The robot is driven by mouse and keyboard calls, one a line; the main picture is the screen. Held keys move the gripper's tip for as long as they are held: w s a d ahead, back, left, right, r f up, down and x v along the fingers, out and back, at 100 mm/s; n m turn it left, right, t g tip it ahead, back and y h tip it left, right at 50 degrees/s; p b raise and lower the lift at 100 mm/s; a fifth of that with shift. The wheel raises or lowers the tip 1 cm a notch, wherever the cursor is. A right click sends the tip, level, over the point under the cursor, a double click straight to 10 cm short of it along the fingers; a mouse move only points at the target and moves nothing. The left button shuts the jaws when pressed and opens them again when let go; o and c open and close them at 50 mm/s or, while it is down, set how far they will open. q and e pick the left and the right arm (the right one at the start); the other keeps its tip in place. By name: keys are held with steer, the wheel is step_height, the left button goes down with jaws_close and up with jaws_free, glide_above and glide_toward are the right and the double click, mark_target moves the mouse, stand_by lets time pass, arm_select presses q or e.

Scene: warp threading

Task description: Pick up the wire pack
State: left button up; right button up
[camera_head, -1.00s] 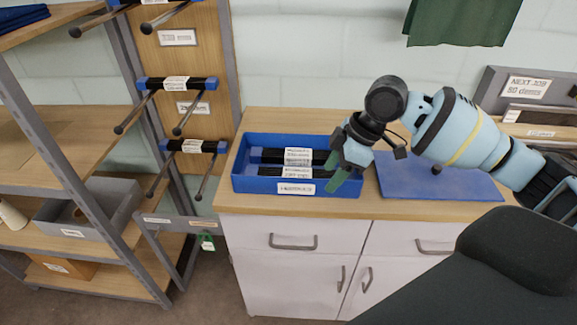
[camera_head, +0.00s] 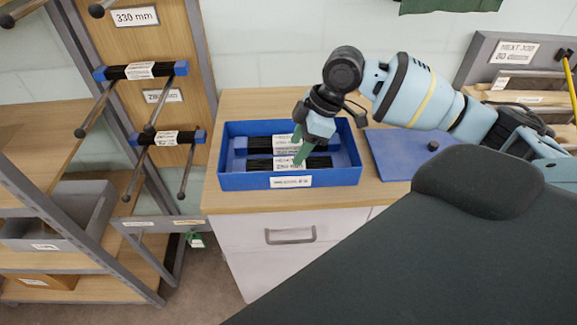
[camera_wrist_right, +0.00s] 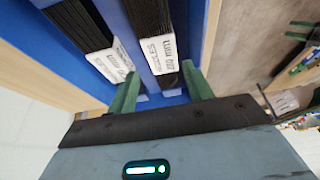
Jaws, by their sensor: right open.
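Two black wire packs with white labels lie side by side in a blue tray (camera_head: 342,176) on the cabinet top. The front wire pack (camera_head: 252,165) and the rear wire pack (camera_head: 262,145) both show in the head view. My right gripper (camera_head: 303,152) reaches down over the right part of the tray, its green fingers at the packs. In the right wrist view the open fingers (camera_wrist_right: 163,92) stand either side of one labelled pack (camera_wrist_right: 152,18). The other pack (camera_wrist_right: 75,20) lies outside them, near the left finger. Contact cannot be told. My left gripper is out of view.
A blue mat (camera_head: 400,150) with a small dark knob lies right of the tray. A shelf rack (camera_head: 75,150) with pegs holding more wire packs (camera_head: 140,70) stands at the left. A grey board labelled "NEXT JOB" (camera_head: 514,55) stands at the back right.

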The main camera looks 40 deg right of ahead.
mark_target(290, 163)
steer(key=shift+s+a+f, duration=0.1)
steer(key=shift+f, duration=0.05)
steer(key=shift+x, duration=2.35)
steer(key=c, duration=1.1)
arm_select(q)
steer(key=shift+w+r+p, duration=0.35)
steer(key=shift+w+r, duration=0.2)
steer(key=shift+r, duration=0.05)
arm_select(e)
steer(key=shift+o, duration=0.2)
step_height(290, 163, up, 10)
steer(key=shift+s+a, duration=0.1)
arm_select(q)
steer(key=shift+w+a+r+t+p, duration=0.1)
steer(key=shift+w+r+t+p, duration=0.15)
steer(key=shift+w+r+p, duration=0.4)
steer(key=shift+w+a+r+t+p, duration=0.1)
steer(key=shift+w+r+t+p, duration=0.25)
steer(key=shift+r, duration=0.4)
arm_select(e)
steer(key=s+a+r+m+t+h, duration=0.1)
steer(key=s+a+m+t+h, duration=0.1)
steer(key=s+a+m, duration=0.4)
steer(key=shift+s+a+r+m+h, duration=0.3)
steer(key=shift+a+m+h, duration=0.75)
steer(key=shift+m, duration=1.75)
